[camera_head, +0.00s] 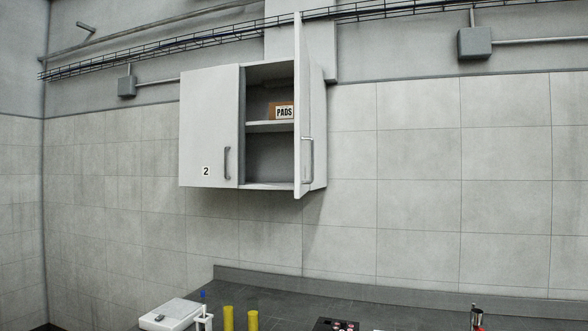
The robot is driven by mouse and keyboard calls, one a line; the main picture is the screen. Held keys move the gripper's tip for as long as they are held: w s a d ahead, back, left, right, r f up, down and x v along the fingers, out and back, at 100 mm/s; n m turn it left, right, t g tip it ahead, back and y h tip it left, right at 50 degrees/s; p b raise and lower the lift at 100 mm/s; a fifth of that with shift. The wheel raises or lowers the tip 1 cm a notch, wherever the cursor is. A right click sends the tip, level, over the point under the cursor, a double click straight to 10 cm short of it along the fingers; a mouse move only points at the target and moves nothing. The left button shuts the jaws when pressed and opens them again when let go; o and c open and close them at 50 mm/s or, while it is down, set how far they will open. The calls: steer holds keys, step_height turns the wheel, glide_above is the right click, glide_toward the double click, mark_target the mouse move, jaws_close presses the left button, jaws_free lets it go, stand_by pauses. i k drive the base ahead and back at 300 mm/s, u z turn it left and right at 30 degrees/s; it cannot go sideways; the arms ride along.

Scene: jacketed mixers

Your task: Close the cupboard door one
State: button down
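A white wall cupboard (318,150) hangs on the tiled wall. Its right-hand door (297,110) stands wide open, swung out toward me and seen nearly edge-on, with a grey bar handle (307,160) on its right face. Any number on that door is not visible from here. The left-hand door (209,120) is shut and is marked 2, with a bar handle near its right edge. The open half shows a shelf (268,127) with a box labelled PADS (280,111) on it. My gripper is not in view.
Below the cupboard is a dark counter (270,291) with a raised back edge. On it stand a white device (172,314), two yellow cylinders (228,318), a dark panel with buttons (336,325) and a small upright item (477,317). The space before the cupboard looks clear.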

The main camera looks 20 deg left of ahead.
mark_target(303, 138)
steer(key=u, duration=0.85)
steer(key=i, duration=0.85)
steer(key=u, duration=0.65)
